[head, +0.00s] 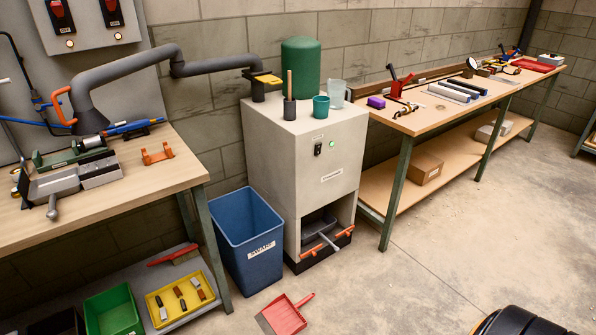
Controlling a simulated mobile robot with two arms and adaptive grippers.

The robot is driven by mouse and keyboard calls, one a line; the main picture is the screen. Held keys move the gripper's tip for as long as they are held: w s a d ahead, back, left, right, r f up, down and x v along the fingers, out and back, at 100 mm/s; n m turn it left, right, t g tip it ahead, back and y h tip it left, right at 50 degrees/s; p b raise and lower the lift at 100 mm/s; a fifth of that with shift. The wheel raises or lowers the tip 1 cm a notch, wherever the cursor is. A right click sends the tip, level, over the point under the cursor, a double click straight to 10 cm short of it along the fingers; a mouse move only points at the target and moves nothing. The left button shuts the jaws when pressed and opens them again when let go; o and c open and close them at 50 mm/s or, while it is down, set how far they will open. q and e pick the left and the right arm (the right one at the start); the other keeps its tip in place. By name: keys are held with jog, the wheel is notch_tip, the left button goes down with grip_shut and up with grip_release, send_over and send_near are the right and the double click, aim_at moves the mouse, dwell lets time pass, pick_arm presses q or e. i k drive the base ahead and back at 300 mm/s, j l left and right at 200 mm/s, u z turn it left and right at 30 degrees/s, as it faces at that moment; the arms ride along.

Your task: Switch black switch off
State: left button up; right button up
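On the grey wall panel (85,30) at the top left are two larger switches with black backplates, a left one (59,12) and a right one (111,12). Both show red parts, and their tops are cut off by the picture edge. Below them are small glowing lamps, a left one (70,43) and a right one (118,36). Neither of my grippers is in view.
A workbench (160,190) with a vise stands on the left, below the panel. A blue bin (253,248) stands beside the cabinet, and a red dustpan (286,315) lies on the floor in front. A long tool bench (430,120) runs right.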

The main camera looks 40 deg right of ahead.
aim_at(318, 150)
jog(key=z, duration=1.3)
